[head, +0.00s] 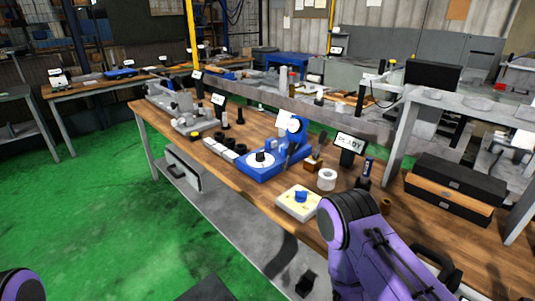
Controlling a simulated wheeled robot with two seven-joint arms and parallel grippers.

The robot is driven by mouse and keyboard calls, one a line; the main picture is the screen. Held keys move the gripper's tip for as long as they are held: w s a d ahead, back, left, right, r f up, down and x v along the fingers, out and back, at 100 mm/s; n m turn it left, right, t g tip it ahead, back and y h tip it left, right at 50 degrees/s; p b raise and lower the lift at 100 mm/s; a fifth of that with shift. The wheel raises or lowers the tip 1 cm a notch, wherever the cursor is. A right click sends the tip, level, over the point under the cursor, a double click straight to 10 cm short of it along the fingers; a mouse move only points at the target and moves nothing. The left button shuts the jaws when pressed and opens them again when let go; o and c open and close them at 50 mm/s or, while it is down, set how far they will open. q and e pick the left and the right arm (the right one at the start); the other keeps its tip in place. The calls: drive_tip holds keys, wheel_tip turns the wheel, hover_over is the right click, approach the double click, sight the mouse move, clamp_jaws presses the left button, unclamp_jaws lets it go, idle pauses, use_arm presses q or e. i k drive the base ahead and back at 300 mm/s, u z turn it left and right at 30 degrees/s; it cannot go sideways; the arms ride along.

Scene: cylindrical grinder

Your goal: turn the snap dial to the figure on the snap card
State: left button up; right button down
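A cream square block with a blue knob (300,197) sits near the front edge of the wooden bench; it may be the snap dial, but its markings are too small to read. Behind it to the left is a blue instrument (272,165) with a round face on its base and another round face on top. A white card (284,120) stands behind that instrument; I cannot read it or tell whether it is the snap card. My purple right arm covers the bench at the lower right, and a piece of my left arm shows at the lower left corner. Neither gripper can be made out.
A grey machine (183,110) stands at the bench's far left end. Black and wooden drawers (455,188) sit at right. The green floor (120,210) left of the bench is clear.

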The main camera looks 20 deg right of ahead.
sight(260, 157)
drive_tip(key=u, duration=1.6)
drive_tip(key=i, duration=1)
drive_tip(key=z, duration=2.8)
